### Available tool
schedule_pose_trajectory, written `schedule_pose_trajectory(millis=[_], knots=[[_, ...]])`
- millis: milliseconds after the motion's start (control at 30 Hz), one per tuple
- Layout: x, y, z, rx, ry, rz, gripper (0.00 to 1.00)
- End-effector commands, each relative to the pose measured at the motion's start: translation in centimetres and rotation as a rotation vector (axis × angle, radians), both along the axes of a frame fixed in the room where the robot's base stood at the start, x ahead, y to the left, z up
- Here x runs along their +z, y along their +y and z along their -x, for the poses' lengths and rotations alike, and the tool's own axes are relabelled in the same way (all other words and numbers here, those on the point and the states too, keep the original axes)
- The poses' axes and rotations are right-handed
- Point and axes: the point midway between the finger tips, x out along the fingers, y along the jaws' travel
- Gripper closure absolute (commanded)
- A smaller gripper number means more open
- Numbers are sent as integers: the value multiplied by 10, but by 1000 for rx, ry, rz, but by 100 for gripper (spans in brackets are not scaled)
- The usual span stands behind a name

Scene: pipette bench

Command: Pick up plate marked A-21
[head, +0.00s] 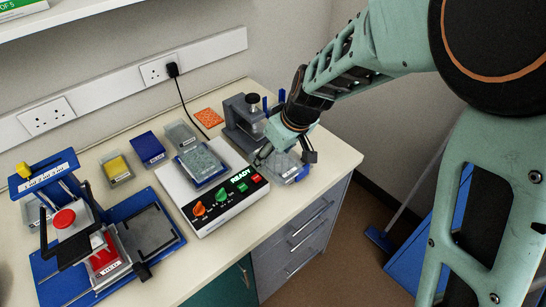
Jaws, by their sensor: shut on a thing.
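My gripper (283,156) is at the right end of the bench, pointing down, with its fingers at either side of a clear plate (284,169). The plate has a blue part at its right corner, and the gripper hides much of it. I cannot read a marking on it, so I cannot tell whether it is A-21. I cannot tell whether it touches the bench. Other plates stand to the left: a blue one (148,149), a yellow one (116,169) and a clear one (181,136). Their labels are too small to read.
A white device (225,211) reading READY has a clear plate (201,164) on top. A grey stand (239,118) is close behind my gripper. A blue press (150,269) fills the bench's left. An orange mat (208,118) lies near the wall. The bench's front edge is close.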

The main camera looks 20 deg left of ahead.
Motion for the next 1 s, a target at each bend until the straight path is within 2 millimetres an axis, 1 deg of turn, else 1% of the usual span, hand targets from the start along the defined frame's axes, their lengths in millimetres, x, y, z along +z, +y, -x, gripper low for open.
schedule_pose_trajectory(millis=[567,733,1000], knots=[[3,0,0,-1,0,0,62],[9,0,0,-1,0,-1,62],[25,0,-1,-1,0,-1,62]])
